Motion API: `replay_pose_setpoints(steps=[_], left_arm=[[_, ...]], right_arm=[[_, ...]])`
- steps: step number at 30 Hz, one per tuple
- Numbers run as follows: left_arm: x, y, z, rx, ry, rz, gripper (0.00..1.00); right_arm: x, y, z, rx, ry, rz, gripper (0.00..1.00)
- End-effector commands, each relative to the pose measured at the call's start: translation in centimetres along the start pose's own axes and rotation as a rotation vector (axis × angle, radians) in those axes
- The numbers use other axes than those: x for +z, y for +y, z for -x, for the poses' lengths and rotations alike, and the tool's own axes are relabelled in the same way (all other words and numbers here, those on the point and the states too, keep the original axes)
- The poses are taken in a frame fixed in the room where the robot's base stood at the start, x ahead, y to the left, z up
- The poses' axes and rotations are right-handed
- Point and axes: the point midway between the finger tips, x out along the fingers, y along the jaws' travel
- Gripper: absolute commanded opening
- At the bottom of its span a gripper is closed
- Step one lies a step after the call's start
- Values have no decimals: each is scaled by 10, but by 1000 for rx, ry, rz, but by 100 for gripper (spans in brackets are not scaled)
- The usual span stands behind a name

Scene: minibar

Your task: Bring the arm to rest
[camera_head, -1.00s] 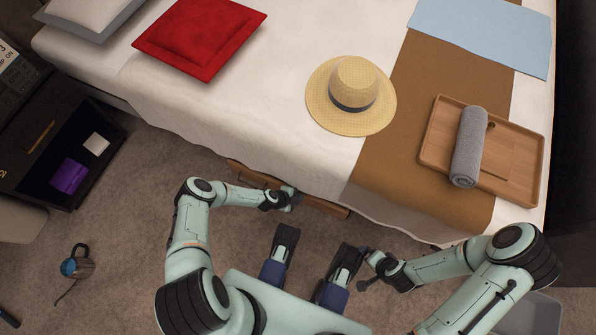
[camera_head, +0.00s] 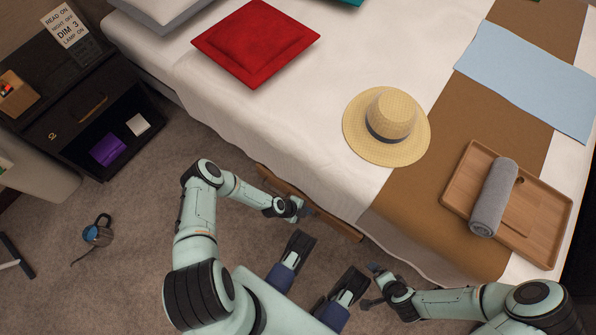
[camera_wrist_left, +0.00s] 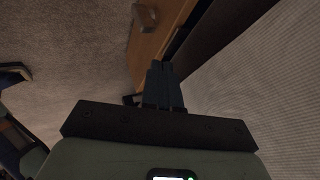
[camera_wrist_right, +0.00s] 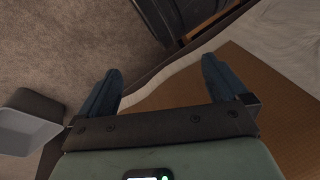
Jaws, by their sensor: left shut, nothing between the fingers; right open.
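My left gripper (camera_head: 306,211) is near the side of the bed, low beside the wooden bed frame, and is empty. In the left wrist view its fingers (camera_wrist_left: 162,80) are together, with the wooden frame just beyond them. My right gripper (camera_head: 366,284) is at the bottom centre of the head view, off the bed's front edge. In the right wrist view its fingers (camera_wrist_right: 160,90) stand wide apart with nothing between them; the bed cover's edge lies beyond.
The bed holds a straw hat (camera_head: 388,127), a red cushion (camera_head: 255,42), and a wooden tray (camera_head: 541,239) with a rolled grey towel (camera_head: 493,197). A dark nightstand (camera_head: 75,115) stands at left. A kettle (camera_head: 98,231) is on the carpet. A grey bin (camera_wrist_right: 28,122) shows in the right wrist view.

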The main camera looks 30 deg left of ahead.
Motion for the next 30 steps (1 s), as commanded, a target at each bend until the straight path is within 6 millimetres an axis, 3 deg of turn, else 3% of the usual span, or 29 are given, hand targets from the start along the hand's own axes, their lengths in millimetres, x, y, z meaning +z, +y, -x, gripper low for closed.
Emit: replay_pose_setpoints(steps=[3, 9, 21, 26, 30], left_arm=[[0, 0, 27, 2, -1, 0, 0], [1, 3, 50, 5, -1, 2, 0], [-3, 4, 55, 12, 4, 25, 0], [-30, 6, 65, 66, 12, 227, 0], [-61, 12, 87, 141, -27, 567, 0]], right_arm=[[14, -4, 12, -3, -40, 3, 100], [26, -6, 20, -5, -80, 6, 100], [30, -7, 21, -5, -89, 6, 100], [29, -7, 21, -5, -89, 6, 100], [29, -7, 21, -5, -89, 6, 100]])
